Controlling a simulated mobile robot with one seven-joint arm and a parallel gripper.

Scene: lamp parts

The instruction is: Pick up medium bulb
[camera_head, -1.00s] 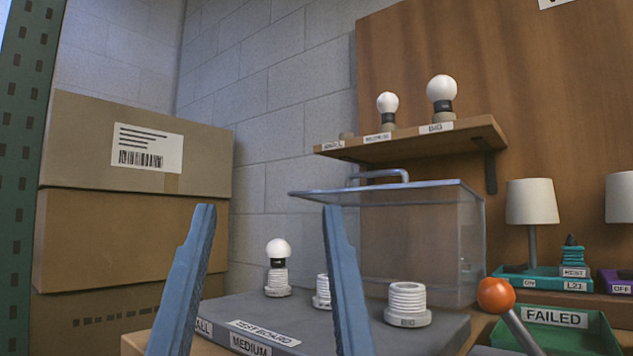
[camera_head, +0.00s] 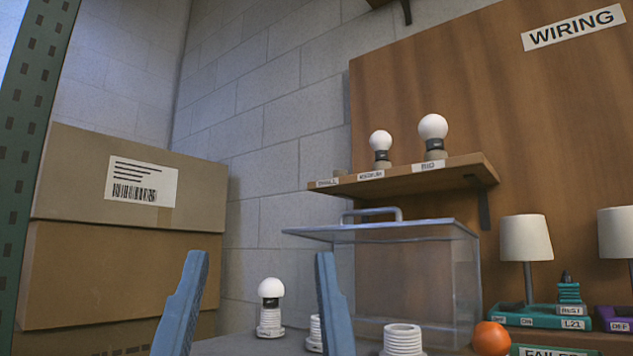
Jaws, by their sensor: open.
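The medium bulb (camera_head: 381,144), a white globe with a dark base, stands upright in a socket on the wooden wall shelf (camera_head: 405,181), above the "MEDIUM" label. A larger bulb (camera_head: 433,131) stands to its right above the "BIG" label. The shelf's "SMALL" place at the left end holds no bulb. My gripper (camera_head: 259,258) shows in the lower left with its two blue fingers apart and nothing between them. It appears left of and below the shelf. A small bulb (camera_head: 270,290) stands in a white socket on the test board (camera_head: 230,345), seen between the fingers.
A clear lidded box (camera_head: 420,285) with a handle stands below the shelf. White sockets (camera_head: 403,339) stand on the board. An orange ball (camera_head: 491,338), lamps (camera_head: 526,240) and a "FAILED" bin are at lower right. Cardboard boxes (camera_head: 120,270) stand at left.

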